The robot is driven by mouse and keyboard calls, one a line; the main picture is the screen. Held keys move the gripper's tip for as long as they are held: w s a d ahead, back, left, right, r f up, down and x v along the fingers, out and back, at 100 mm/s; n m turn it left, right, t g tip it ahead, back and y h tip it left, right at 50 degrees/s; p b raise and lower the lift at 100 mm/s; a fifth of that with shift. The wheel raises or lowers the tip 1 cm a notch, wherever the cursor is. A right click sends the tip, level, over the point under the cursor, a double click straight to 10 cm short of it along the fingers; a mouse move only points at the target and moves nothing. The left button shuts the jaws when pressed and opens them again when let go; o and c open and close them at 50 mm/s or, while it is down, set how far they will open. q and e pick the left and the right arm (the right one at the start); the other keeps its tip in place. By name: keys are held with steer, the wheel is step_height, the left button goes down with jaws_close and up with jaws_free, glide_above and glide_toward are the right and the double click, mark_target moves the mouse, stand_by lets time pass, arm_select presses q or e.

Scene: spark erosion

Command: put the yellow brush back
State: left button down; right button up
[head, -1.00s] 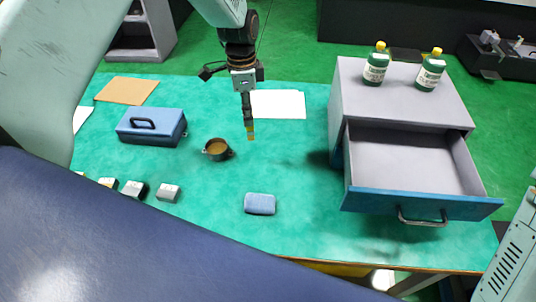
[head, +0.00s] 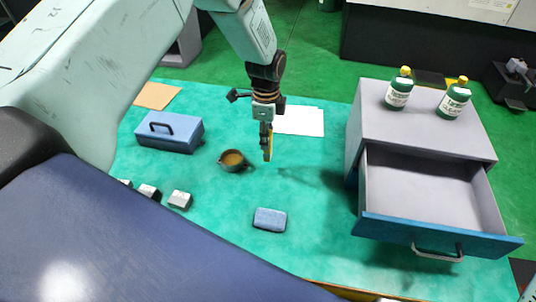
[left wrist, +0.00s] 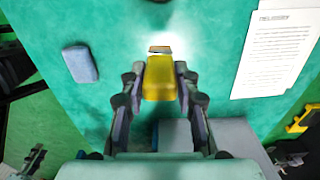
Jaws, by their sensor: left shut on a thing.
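The yellow brush (left wrist: 159,78) is between the fingers of my left gripper (left wrist: 160,95) in the left wrist view. In the head view my left gripper (head: 267,140) points down over the green table top, shut on the brush, whose yellow side (head: 268,153) shows at the fingers. It hangs just right of a dark round pot (head: 233,161) with brown contents. To its right, a grey cabinet has an open drawer with a blue front (head: 435,238); the visible drawer floor is bare.
A blue toolbox (head: 170,133), small metal blocks (head: 180,199) and a blue block (head: 270,219) lie on the table. White paper (head: 299,121) lies behind the gripper. Two green bottles (head: 398,90) stand on the cabinet. The table between pot and cabinet is clear.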

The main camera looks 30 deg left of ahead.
mark_target(269, 151)
arm_select(q)
steer(key=shift+d+f, duration=0.4)
steer(key=shift+f, duration=0.35)
step_height(269, 151, down, 4)
steer(key=shift+w+a+r, duration=0.15)
steer(key=shift+r, duration=0.1)
steer(key=shift+a+f, duration=0.2)
steer(key=shift+f, duration=0.15)
steer(key=shift+d+r, duration=0.15)
steer(key=shift+d, duration=0.1)
steer(key=shift+d+f, duration=0.1)
steer(key=shift+f, duration=0.1)
steer(key=c, duration=1)
jaws_free()
steer(key=shift+a+f, duration=0.1)
steer(key=shift+a, duration=0.15)
steer(key=shift+d, duration=0.2)
